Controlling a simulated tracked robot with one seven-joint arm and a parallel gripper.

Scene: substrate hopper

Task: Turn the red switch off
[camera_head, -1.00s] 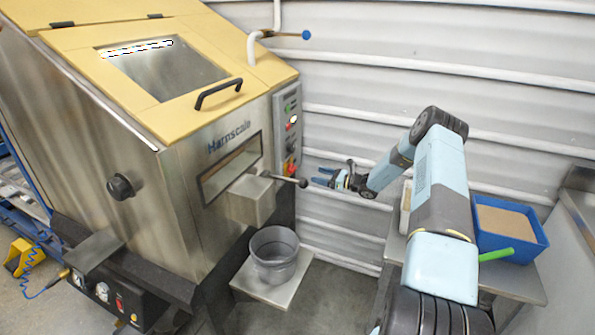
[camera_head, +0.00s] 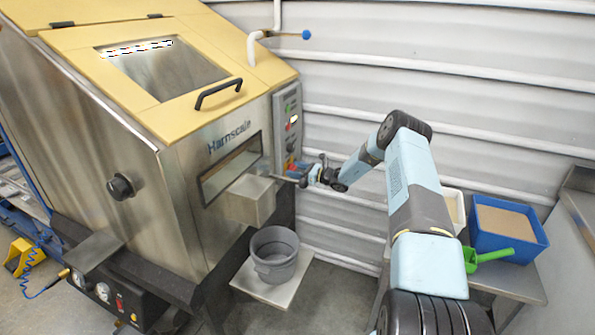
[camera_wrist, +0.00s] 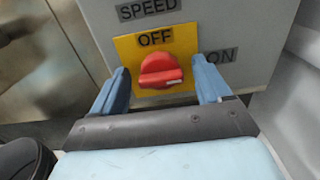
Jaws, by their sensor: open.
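The red switch (camera_wrist: 160,70) is a rotary knob on a yellow plate (camera_wrist: 128,50) in the wrist view. OFF is printed above it and ON to its right. The knob's white mark lies at its right end, toward ON. My gripper (camera_wrist: 160,76) is open, with one blue finger on each side of the knob and visible gaps. I cannot tell how deep the fingers reach around it. In the head view my gripper (camera_head: 303,174) is at the lower part of the control panel (camera_head: 287,108), where the switch is mostly hidden.
The Harnscale hopper machine (camera_head: 185,190) has a metal outlet box (camera_head: 249,199) just left of and below my gripper. A grey bucket (camera_head: 273,254) stands on a low platform. A blue tray (camera_head: 509,203) and a green scoop (camera_head: 490,255) are at the right.

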